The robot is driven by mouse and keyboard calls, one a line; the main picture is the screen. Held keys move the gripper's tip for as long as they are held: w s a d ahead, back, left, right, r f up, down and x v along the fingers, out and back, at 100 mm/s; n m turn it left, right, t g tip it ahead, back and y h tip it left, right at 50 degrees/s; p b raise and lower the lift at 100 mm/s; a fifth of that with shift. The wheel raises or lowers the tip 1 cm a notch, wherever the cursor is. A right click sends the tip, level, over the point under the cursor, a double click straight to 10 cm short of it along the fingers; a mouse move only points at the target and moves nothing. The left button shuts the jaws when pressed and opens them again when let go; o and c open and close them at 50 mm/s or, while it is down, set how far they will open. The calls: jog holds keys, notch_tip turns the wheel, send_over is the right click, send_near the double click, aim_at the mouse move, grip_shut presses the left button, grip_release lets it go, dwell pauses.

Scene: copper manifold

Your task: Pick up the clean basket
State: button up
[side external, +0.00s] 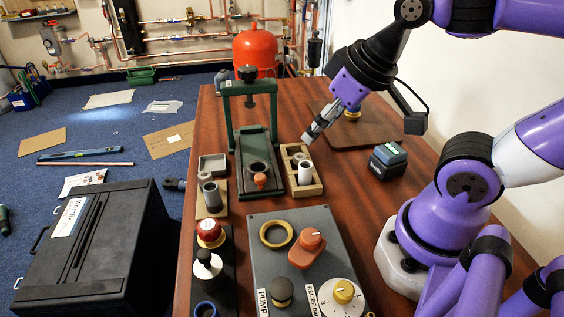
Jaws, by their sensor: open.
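A wooden tray (315,188) on the table holds a pale, whitish cylinder (305,173) that looks like the clean basket, with a darker ring-like part (298,158) behind it. A greyer cylinder (212,196) stands on a tan tray to the left; I cannot tell for certain which one is the clean basket. My gripper (310,136) is open and tilted down to the left, above and behind the wooden tray, apart from the cylinder. Its fingers appear empty.
A green frame (232,130) with a dark top knob stands left of the wooden tray. A grey control box (262,275) with knobs is in front. A dark box-shaped device (388,160) sits to the right. A brown board (372,134) lies behind.

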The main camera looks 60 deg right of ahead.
dwell(0.4)
jog(key=o, duration=0.4)
jog(key=n+g+y, duration=0.4)
jog(key=n, duration=0.8)
send_near(206, 267)
jog(key=f, duration=0.2)
jog(key=x, duration=0.3)
jog(key=shift+w+a+f, duration=0.15)
jog(key=shift+w+a, duration=0.05)
jog(key=shift+a, duration=0.05)
jog(key=shift+t, duration=0.3)
jog(key=shift+d+x, duration=0.1)
jog(key=shift+x, duration=1.4)
jog(key=shift+d+x, duration=0.15)
jog(key=shift+x, duration=1.4)
